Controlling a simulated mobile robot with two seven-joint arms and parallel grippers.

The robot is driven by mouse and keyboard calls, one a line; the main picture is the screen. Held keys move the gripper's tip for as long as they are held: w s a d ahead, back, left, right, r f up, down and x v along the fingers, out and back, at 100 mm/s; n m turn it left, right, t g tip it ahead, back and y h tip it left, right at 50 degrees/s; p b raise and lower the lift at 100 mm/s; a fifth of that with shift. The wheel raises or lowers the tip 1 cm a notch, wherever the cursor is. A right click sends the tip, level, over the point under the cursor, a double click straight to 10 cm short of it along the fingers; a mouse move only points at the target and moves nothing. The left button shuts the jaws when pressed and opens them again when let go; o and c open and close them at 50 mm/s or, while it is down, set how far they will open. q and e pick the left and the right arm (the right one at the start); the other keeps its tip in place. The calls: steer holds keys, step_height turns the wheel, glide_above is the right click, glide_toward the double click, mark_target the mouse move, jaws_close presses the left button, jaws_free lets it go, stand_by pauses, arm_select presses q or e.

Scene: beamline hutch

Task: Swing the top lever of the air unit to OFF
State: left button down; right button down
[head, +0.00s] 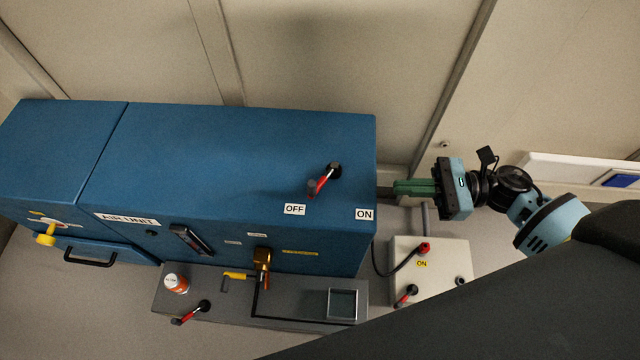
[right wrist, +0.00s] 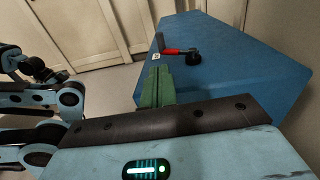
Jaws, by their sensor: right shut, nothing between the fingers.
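The blue air unit (head: 230,160) stands against the wall, with its name label on the front edge. Its top lever (head: 317,186) has a red grip and a black pivot, and points down-left from the pivot towards the OFF label (head: 295,209). The ON label (head: 364,214) is at the front right corner. My right gripper (head: 398,188) is beside the unit's right edge, its green fingers shut and empty, apart from the lever. In the right wrist view the lever (right wrist: 178,51) lies beyond the fingertips (right wrist: 157,72). My left gripper is not in view.
The unit's top is otherwise clear.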

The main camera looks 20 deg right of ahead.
steer(key=shift+a+r, duration=0.1)
glide_toward(318, 183)
steer(key=a+r, duration=0.1)
steer(key=a, duration=0.3)
steer(key=a+r, duration=0.1)
steer(key=a, duration=0.1)
steer(key=shift+a+r, duration=0.25)
steer(key=shift+r, duration=0.05)
steer(key=shift+w+a, duration=0.15)
steer(key=shift+a, duration=0.25)
steer(key=shift+a, duration=0.15)
